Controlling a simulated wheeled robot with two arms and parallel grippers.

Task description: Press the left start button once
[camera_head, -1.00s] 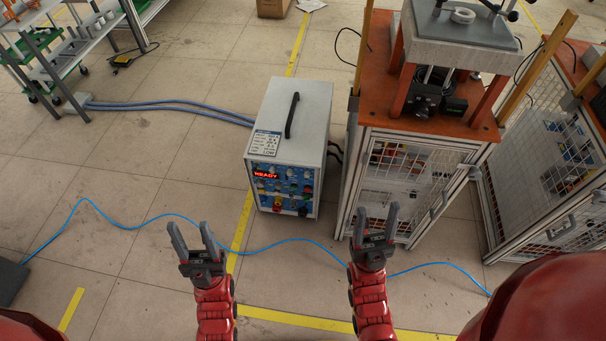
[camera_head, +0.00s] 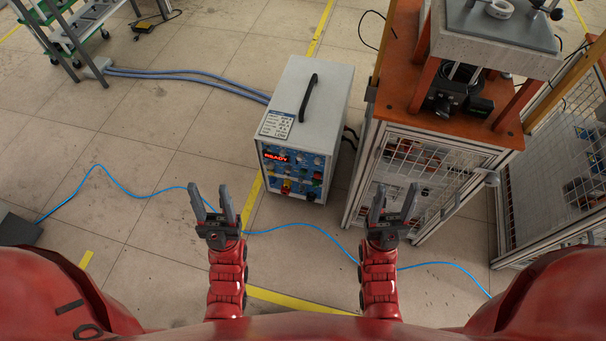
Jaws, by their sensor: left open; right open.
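The induction heater (camera_head: 304,98) is a light grey box with a black top handle, standing on the floor near the picture's middle. Its blue front panel (camera_head: 294,172) faces me, with a lit red READY display (camera_head: 276,156) and several coloured knobs and buttons. The buttons are too small to tell which is the left start button. My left gripper (camera_head: 212,203) is open and empty, in front of and left of the panel, apart from it. My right gripper (camera_head: 393,203) is open and empty, to the right of the heater, in front of the caged workstation.
A caged workstation (camera_head: 424,150) with an orange top stands close right of the heater, another cage (camera_head: 560,170) further right. A blue cable (camera_head: 140,196) crosses the floor below my grippers.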

